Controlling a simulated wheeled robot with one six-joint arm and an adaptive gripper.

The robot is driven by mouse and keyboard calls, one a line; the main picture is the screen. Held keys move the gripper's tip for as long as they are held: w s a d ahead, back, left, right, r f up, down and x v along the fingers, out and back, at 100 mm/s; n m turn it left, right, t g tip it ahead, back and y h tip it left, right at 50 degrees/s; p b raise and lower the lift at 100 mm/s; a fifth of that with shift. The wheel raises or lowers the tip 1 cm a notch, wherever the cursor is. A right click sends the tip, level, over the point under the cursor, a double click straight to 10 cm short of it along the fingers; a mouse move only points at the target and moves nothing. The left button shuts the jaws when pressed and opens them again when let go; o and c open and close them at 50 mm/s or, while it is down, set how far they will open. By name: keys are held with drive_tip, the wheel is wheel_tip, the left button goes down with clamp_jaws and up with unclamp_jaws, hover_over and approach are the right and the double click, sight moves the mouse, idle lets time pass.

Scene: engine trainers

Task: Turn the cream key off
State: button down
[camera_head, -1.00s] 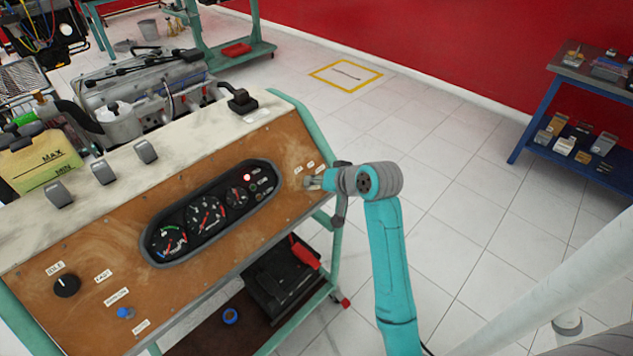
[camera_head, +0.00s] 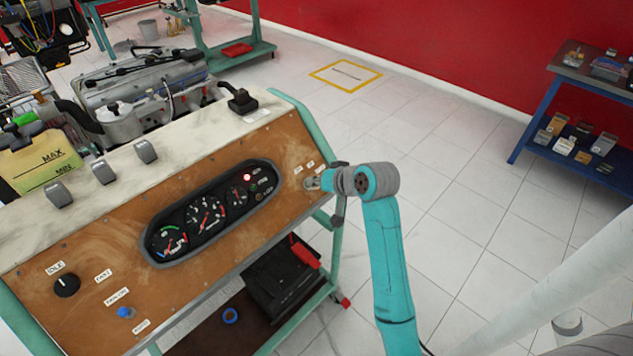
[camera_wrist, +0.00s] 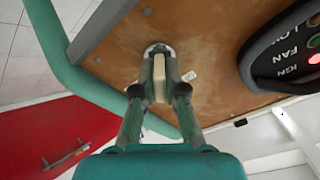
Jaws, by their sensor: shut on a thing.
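The cream key (camera_wrist: 160,70) stands in a round metal switch on the brown panel (camera_wrist: 215,40). My gripper (camera_wrist: 160,85) has its two fingers on either side of the key and is shut on it, in the wrist view. In the head view my gripper (camera_head: 314,183) is at the right end of the panel (camera_head: 285,150), beside small white labels. There the key is hidden by my gripper or too small to tell, and the labels cannot be read.
The gauge cluster (camera_head: 212,207) with a lit red lamp lies left of my gripper. A dial (camera_head: 66,285) and a blue knob (camera_head: 125,312) are at the panel's left. A green frame rail (camera_head: 300,115) edges the panel. Open floor lies to the right.

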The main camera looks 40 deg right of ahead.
drive_tip(key=n, duration=0.4)
drive_tip(key=shift+n+y, duration=0.4)
drive_tip(key=shift+n, duration=1.4)
drive_tip(key=c, duration=1.2)
unclamp_jaws()
drive_tip(key=shift+c, duration=0.2)
drive_tip(key=v, duration=1.2)
drive_tip(key=shift+a+f, duration=0.1)
